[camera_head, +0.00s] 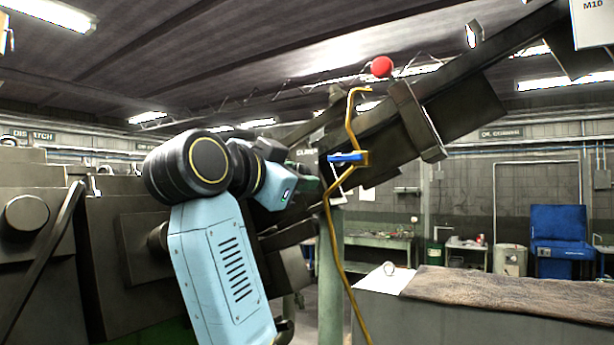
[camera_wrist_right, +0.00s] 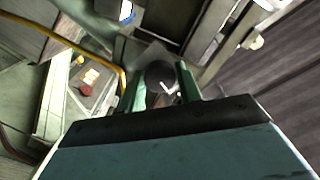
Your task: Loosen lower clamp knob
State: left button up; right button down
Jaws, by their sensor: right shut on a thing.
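A dark round knob (camera_wrist_right: 160,74), which I take for the lower clamp knob, shows in the right wrist view between the green fingers of my right gripper (camera_wrist_right: 163,86). The fingers are shut on it, one on each side. In the head view my right gripper (camera_head: 309,178) is at the underside of the dark slanted machine beam (camera_head: 450,107), mostly hidden behind its own light-blue body, and the knob cannot be made out there. My left gripper is not in view.
A yellow pipe (camera_head: 333,235) with a blue lever (camera_head: 346,158) runs just right of my right gripper. A red ball (camera_head: 382,67) sits above the beam. A grey bench (camera_head: 440,315) with a brown mat stands at lower right. Dark machine housing fills the left.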

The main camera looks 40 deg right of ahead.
jog(key=m, duration=0.7)
jog(key=shift+m, duration=0.3)
jog(key=c, duration=0.8)
grip_release()
jog(key=shift+c, duration=0.2)
jog(key=shift+a, duration=0.1)
jog(key=v, duration=0.7)
jog(key=shift+s+a, duration=0.2)
jog(key=shift+a, duration=0.15)
